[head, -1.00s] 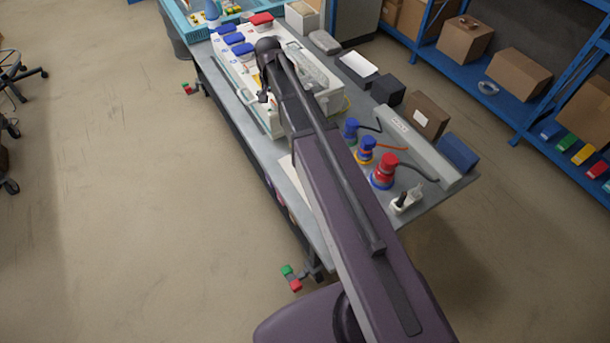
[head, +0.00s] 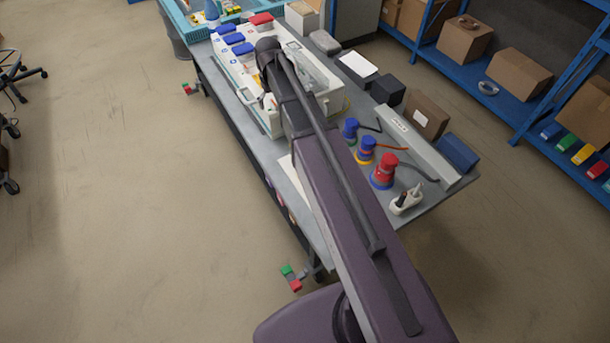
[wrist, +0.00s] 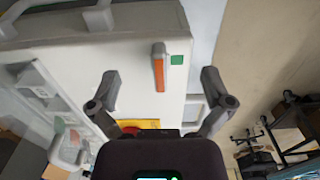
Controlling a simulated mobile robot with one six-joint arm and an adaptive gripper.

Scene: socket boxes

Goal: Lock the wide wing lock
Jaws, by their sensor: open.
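A grey wing-shaped lock with an orange face (wrist: 159,68) sits on the white box panel (wrist: 110,65). It stands upright in the wrist view, beside a small green square (wrist: 177,60). My gripper (wrist: 160,77) is open, with one finger on each side of the lock in the picture and nothing held. I cannot tell how far the fingertips are from the panel. A yellow and red part (wrist: 137,124) shows lower down, partly hidden by my gripper's body. In the head view, my arm covers part of the white socket box (head: 318,82), and the lock cannot be made out.
Blue lids (head: 234,38) and a red lid (head: 261,20) are on the box's far part. Blue, yellow and red plugs (head: 384,172) stand on the grey table (head: 268,148), nearer my base. A grey handle (wrist: 72,154) shows left in the wrist view. Open floor lies left of the table.

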